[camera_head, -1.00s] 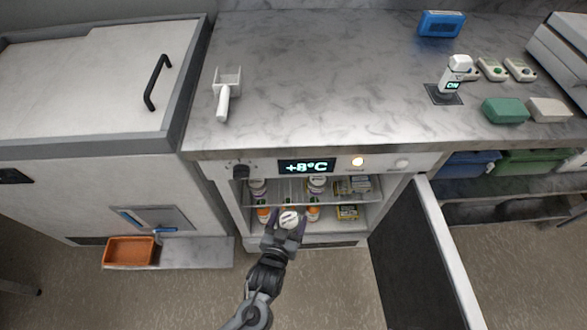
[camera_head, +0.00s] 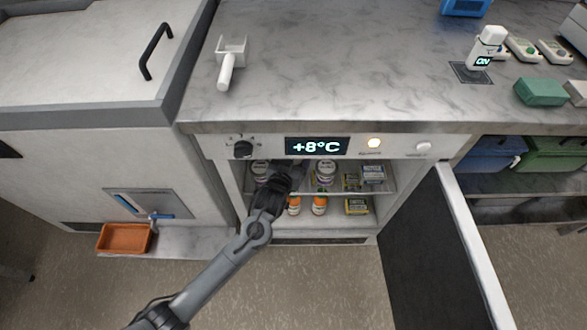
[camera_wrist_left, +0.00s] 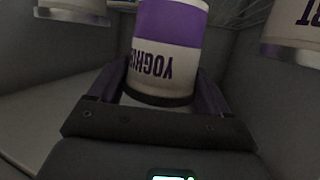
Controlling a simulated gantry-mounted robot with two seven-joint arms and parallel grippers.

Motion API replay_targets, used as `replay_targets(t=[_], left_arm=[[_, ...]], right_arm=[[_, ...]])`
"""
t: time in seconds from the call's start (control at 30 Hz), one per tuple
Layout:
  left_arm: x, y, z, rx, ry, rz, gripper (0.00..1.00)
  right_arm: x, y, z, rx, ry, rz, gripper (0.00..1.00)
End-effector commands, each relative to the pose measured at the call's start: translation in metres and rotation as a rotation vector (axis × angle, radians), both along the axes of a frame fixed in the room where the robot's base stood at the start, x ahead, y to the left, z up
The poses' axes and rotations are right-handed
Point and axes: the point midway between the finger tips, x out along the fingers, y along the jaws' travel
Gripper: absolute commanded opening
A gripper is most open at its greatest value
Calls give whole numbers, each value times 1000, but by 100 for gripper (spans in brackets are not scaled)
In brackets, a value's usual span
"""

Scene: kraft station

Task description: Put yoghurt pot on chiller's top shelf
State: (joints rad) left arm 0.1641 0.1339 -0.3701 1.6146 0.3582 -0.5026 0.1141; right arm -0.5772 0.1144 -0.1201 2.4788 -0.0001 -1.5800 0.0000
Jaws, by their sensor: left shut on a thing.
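The chiller (camera_head: 395,158) stands open under the counter. Its wire top shelf (camera_head: 338,192) holds one white-and-purple pot on the left (camera_head: 261,172) and another (camera_head: 326,174) right of my gripper. My left gripper (camera_head: 294,168) reaches into the chiller at top-shelf height, between those two pots. In the left wrist view it is shut on a yoghurt pot (camera_wrist_left: 168,50) with a purple band. The head view hides the held pot behind my gripper. I cannot tell if its base touches the shelf. My right gripper is out of view.
The chiller door (camera_head: 440,255) hangs open on the right. Small boxes (camera_head: 373,173) fill the top shelf's right side. Orange-and-white bottles (camera_head: 319,205) and a box (camera_head: 357,206) stand below. In the wrist view, neighbouring pots (camera_wrist_left: 75,10) (camera_wrist_left: 291,32) flank the held pot.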

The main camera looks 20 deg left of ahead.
Motion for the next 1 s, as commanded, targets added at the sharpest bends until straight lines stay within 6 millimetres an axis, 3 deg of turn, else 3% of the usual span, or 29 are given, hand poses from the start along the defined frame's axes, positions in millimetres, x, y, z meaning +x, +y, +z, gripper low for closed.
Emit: replay_targets(t=[0.37,0.5,0.93,0.97,1.0], left_arm=[[0,0,-49,0,-1,0,42],[3,1,-50,0,-3,0,42],[3,1,-52,-1,-1,0,42],[3,1,-52,0,0,0,83],[3,1,-52,0,0,0,89]], right_arm=[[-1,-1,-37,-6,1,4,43],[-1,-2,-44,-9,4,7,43],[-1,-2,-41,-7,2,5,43],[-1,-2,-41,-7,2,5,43],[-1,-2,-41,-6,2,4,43]])
